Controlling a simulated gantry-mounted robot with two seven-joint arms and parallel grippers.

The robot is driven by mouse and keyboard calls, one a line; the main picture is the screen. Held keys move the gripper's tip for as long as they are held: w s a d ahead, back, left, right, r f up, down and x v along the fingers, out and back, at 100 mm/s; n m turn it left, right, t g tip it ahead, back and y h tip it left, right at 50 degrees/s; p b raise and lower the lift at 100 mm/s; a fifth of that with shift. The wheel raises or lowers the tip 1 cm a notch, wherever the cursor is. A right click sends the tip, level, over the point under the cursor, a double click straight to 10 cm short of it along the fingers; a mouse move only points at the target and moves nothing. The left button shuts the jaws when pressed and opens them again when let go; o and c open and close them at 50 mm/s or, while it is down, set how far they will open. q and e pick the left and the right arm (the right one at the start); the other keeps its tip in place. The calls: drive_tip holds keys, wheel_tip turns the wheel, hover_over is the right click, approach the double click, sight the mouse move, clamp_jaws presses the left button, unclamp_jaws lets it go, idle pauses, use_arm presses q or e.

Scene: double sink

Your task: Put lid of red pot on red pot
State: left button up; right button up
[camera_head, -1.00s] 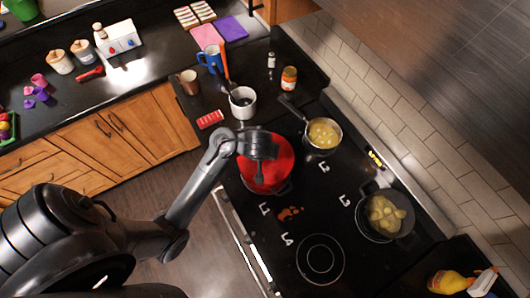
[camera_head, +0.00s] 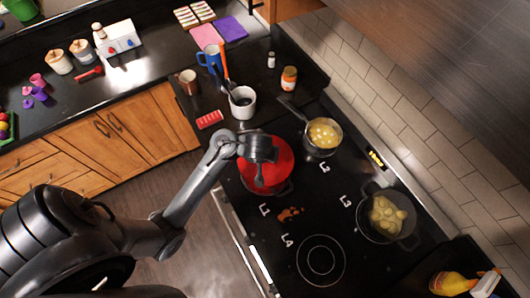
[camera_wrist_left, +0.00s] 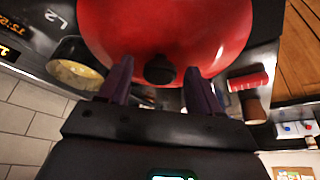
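The red lid (camera_head: 278,160) covers the red pot's place at the left of the stove in the head view. A dark handle (camera_head: 285,189) shows at its lower edge, and most of the pot is hidden beneath. I cannot tell whether the lid sits fully on the rim. My left gripper (camera_head: 261,181) is over the lid. In the wrist view the lid (camera_wrist_left: 200,30) fills the top, with its dark knob (camera_wrist_left: 159,70) between the two fingertips of my left gripper (camera_wrist_left: 157,78). The fingers are apart, with gaps beside the knob. My right gripper is not in view.
A pan of yellow food (camera_head: 323,134) stands close to the right of the lid, and another pan (camera_head: 388,216) is farther right. A white mug (camera_head: 242,103) and a red item (camera_head: 210,119) are on the counter behind. The front burner (camera_head: 321,260) is clear.

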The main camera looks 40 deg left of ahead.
use_arm(q)
drive_tip(key=shift+r, duration=0.1)
drive_tip(key=shift+r+p, duration=0.45)
drive_tip(key=shift+r, duration=0.15)
drive_tip(key=p+v, duration=0.2)
drive_tip(key=v, duration=0.8)
drive_tip(key=s+d+f+m+h, duration=0.1)
drive_tip(key=s+d+f+m, duration=0.1)
drive_tip(key=s+m, duration=0.2)
drive_tip(key=s+d+f+m+h, duration=0.1)
drive_tip(key=s+d+f+m, duration=0.1)
drive_tip(key=s, duration=0.7)
drive_tip(key=shift+f+m, duration=0.6)
drive_tip(key=shift+m, duration=0.3)
drive_tip(key=shift+s, duration=0.15)
